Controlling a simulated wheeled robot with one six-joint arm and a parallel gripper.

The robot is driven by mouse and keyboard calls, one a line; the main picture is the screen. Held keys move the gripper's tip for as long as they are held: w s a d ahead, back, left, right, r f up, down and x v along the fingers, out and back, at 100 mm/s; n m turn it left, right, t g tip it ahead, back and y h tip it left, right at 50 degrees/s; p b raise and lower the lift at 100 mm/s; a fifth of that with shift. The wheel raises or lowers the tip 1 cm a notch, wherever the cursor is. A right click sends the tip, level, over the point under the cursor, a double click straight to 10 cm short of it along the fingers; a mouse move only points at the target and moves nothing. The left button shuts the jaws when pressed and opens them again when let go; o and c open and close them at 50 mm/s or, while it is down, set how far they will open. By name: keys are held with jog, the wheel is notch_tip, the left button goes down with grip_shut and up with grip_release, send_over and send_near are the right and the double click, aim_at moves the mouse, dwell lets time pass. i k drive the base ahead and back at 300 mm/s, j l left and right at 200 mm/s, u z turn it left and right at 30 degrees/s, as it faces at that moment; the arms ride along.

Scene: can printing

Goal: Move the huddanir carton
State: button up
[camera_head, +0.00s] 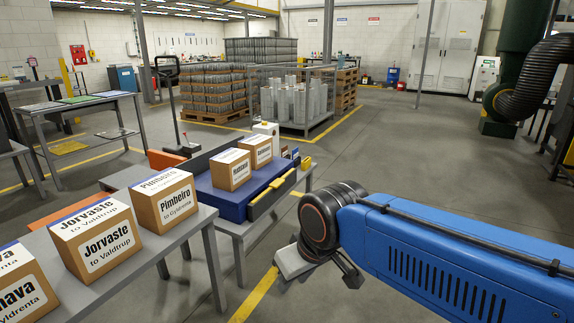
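No carton shows a label that I can read clearly as huddanir. Two small brown cartons with white labels stand on the blue box-like unit: a nearer one (231,169) and a farther one (256,151). Their print is too small to read surely. On the grey bench at left stand larger cartons: one reading Pimbeiro (163,199), one reading Jorvaste (95,239), and one cut by the left edge, ending in "nava" (23,283). My gripper (318,272) hangs right of the blue unit, apart from every carton. Its fingers are partly hidden, and I see nothing held.
The blue unit (226,204) has a yellow-and-black strip on its right side and stands on a grey table. The grey bench (190,235) adjoins it at left. A wire cage (294,128) of cylinders stands behind. Open floor (430,150) lies to the right.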

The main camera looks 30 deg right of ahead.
aim_at(231, 169)
jog(key=z, duration=0.4)
jog(key=i+j, duration=0.2)
jog(key=i, duration=0.3)
jog(key=i+j, duration=0.25)
jog(key=i, duration=0.2)
jog(key=i+j+z, duration=0.1)
jog(key=i, duration=0.4)
jog(key=i+j, duration=0.35)
jog(key=i+z, duration=0.05)
jog(key=i, duration=0.05)
